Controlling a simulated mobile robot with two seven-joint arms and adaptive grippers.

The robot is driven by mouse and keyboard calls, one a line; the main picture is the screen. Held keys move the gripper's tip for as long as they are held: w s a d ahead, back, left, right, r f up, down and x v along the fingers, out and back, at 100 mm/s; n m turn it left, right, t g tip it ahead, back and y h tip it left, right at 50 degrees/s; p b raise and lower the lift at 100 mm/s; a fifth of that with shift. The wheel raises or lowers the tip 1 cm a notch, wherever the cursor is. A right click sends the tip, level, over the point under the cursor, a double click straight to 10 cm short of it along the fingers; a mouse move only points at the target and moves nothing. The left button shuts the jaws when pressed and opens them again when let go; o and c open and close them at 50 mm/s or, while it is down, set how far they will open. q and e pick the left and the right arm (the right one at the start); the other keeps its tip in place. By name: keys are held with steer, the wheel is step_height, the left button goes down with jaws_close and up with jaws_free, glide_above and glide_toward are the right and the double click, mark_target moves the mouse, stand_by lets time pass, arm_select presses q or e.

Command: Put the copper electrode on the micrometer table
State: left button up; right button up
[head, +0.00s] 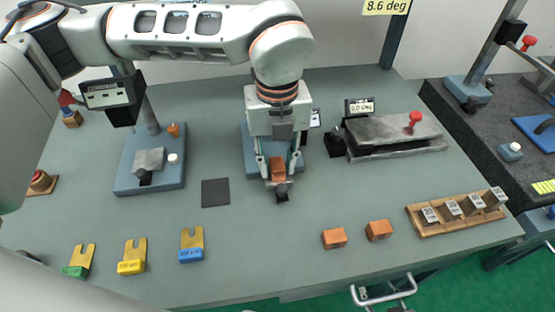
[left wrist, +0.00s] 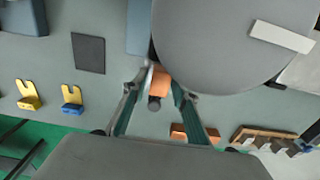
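A copper-coloured block (head: 278,166), apparently the electrode, sits between the fingertips of my left gripper (head: 280,173). In the left wrist view the copper block (left wrist: 161,79) shows between the two fingers (left wrist: 162,88), which appear to press on its sides. A dark round piece (head: 282,190) shows just in front of the block; whether it is joined to it I cannot tell. A blue base (head: 252,142) lies behind the gripper, partly hidden. Which fixture is the micrometer table is unclear; a grey slab with a red knob (head: 395,134) stands to the right. My right gripper is not visible.
Two more copper blocks (head: 334,238) (head: 378,230) lie at the front right, beside a wooden rack (head: 430,228) of grey blocks. A blue-based fixture (head: 130,178) stands left. A dark square pad (head: 215,193) lies flat. Forked yellow pieces (head: 132,257) line the front left.

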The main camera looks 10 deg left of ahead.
mark_target(277, 165)
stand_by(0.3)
arm_select(q)
step_height(277, 165, up, 12)
steer(key=shift+r, duration=0.2)
stand_by(0.4)
steer(key=shift+s, duration=0.15)
